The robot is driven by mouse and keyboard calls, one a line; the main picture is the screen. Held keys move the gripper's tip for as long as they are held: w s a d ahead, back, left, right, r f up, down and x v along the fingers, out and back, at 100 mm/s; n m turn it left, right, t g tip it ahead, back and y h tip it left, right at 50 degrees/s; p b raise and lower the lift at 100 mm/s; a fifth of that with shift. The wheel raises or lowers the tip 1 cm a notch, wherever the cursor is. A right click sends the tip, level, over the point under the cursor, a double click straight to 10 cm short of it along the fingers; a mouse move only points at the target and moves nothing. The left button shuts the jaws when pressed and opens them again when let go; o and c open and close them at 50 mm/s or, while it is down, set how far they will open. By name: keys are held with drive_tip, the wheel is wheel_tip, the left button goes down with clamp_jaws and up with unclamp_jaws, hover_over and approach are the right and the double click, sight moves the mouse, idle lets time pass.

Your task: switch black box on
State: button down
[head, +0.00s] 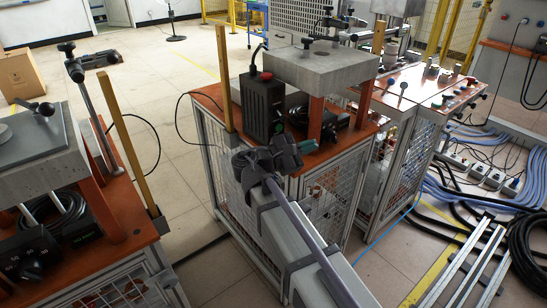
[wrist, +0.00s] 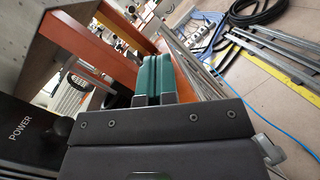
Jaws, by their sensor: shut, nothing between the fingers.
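The black box (head: 263,108) stands upright on the orange top of the middle cart, with a red knob (head: 266,76) on its top. In the wrist view the black box (wrist: 22,140) fills the left edge, marked POWER, with a dark rounded part (wrist: 60,127) beside the lettering. My gripper (head: 307,146) is just right of the box's lower front, above the cart's edge. In the wrist view my gripper (wrist: 153,78) has its green fingers shut together, empty and apart from the box.
A grey slab (head: 325,68) on orange posts stands over the cart behind the box. Black cable coils (head: 298,116) lie beside the box. A wooden post (head: 223,75) rises at the cart's left corner. Another cart (head: 110,215) stands at left, with open floor between.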

sight(275, 127)
drive_tip(key=a+f+n+t+h+b, duration=0.1)
drive_tip(key=a+f+n+t+b, duration=0.1)
drive_tip(key=a, duration=0.4)
drive_tip(key=a+f+n+t+h+b, duration=0.1)
drive_tip(key=a+n+t+b, duration=0.1)
drive_tip(key=a+b, duration=0.3)
drive_tip(key=a+f+n+t+h+b, duration=0.1)
drive_tip(key=a+f+n+t+b, duration=0.1)
drive_tip(key=a, duration=0.5)
drive_tip(key=shift+s+a+f+n+b, duration=0.3)
drive_tip(key=shift+a+n+b, duration=0.15)
drive_tip(key=shift+b, duration=0.4)
drive_tip(key=shift+w+d, duration=0.1)
drive_tip(key=p+x, duration=0.7)
drive_tip(key=x, duration=0.6)
drive_tip(key=shift+r+p, duration=0.3)
drive_tip(key=shift+p, duration=0.1)
drive_tip(key=shift+w+d, duration=0.2)
drive_tip(key=shift+d, duration=0.05)
drive_tip(key=shift+r, duration=0.1)
